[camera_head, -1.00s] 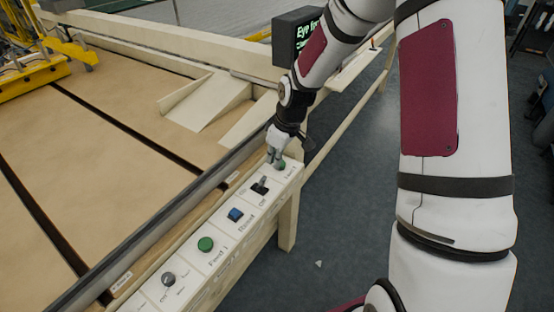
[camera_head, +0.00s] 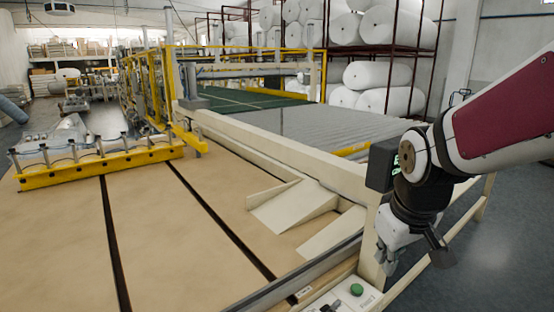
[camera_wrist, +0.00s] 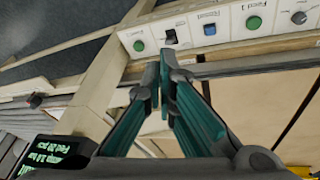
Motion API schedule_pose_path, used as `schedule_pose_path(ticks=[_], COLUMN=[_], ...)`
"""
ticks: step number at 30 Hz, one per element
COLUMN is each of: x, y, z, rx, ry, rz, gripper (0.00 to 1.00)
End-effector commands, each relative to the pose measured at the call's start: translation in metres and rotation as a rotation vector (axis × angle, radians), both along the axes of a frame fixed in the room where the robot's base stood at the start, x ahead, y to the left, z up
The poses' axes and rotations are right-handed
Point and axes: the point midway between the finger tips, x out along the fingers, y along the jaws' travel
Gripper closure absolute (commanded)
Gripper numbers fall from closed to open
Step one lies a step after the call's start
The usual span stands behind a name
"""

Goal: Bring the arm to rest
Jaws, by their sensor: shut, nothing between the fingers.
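My gripper (camera_head: 386,268) hangs at the right of the head view, pointing down, beside the far end of the white control panel (camera_head: 338,303). It is apart from the panel's green button (camera_head: 357,290). In the wrist view my gripper (camera_wrist: 164,62) has its teal-lined fingers together at the tips, with nothing held. Beyond the tips the panel shows a green button (camera_wrist: 139,46), a black switch (camera_wrist: 171,37), a blue button (camera_wrist: 210,29), a second green button (camera_wrist: 254,23) and a grey knob (camera_wrist: 299,18).
A dark display box (camera_head: 381,165) stands just behind my wrist; its green text shows in the wrist view (camera_wrist: 52,155). A wide tan table (camera_head: 60,245) with a yellow clamp bar (camera_head: 100,166) fills the left. White rolls (camera_head: 378,75) are racked behind. Grey floor is free at right.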

Motion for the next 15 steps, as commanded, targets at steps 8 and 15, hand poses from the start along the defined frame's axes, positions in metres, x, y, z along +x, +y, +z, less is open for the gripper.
schedule_pose_path(ticks=[8,15], x=[-0.083,-0.138], y=[0.006,0.009], z=[0.051,0.065], rx=[0.061,0.141], ry=[-0.093,-0.142], rz=[-0.157,-0.253], gripper=[1.0,1.0])
